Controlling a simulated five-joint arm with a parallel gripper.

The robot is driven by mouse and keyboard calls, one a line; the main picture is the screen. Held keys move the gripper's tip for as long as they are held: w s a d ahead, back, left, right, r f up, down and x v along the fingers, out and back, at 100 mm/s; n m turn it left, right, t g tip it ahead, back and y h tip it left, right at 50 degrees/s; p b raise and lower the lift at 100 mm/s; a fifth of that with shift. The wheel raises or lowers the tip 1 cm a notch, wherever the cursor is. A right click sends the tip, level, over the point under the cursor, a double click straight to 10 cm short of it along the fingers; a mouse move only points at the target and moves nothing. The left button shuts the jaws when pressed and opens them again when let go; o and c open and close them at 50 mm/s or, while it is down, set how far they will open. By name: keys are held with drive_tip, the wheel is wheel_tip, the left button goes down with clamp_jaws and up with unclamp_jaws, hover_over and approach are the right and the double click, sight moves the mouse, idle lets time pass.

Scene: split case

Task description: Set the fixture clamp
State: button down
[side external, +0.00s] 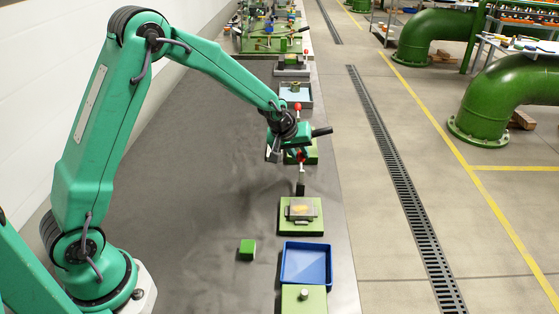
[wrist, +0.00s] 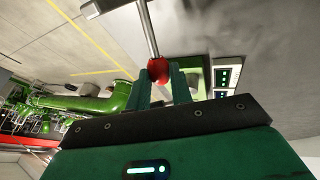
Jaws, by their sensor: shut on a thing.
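In the side view, the fixture is a green plate (side external: 286,229) with a clear-topped part holding something orange on it. The clamp's lever (side external: 301,174) stands close to upright just behind the plate, with a red knob (side external: 302,158) on top and a dark block at its lower end. My gripper (side external: 296,153) is at the top of the lever. In the wrist view, my gripper (wrist: 162,83) has its two green fingers either side of the red knob (wrist: 158,66), shut on it. The metal rod (wrist: 149,28) runs away from the knob. How the lever joins the fixture is unclear.
A blue tray (side external: 286,278) lies in front of the fixture, with a green block (side external: 247,250) to its left and a green plate with a knob (side external: 290,306) in front. More fixtures and trays (side external: 294,90) line the bench behind. The grey bench (side external: 200,190) at left is clear.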

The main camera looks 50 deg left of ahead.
drive_tip(key=shift+s+d+r+m+t, duration=0.25)
drive_tip(key=shift+s+r+m+t, duration=0.1)
drive_tip(key=shift+t, duration=0.15)
drive_tip(key=c, duration=1.2)
unclamp_jaws()
drive_tip(key=shift+c, duration=0.2)
drive_tip(key=v, duration=0.7)
drive_tip(key=shift+s+r, duration=0.2)
drive_tip(key=shift+r, duration=0.15)
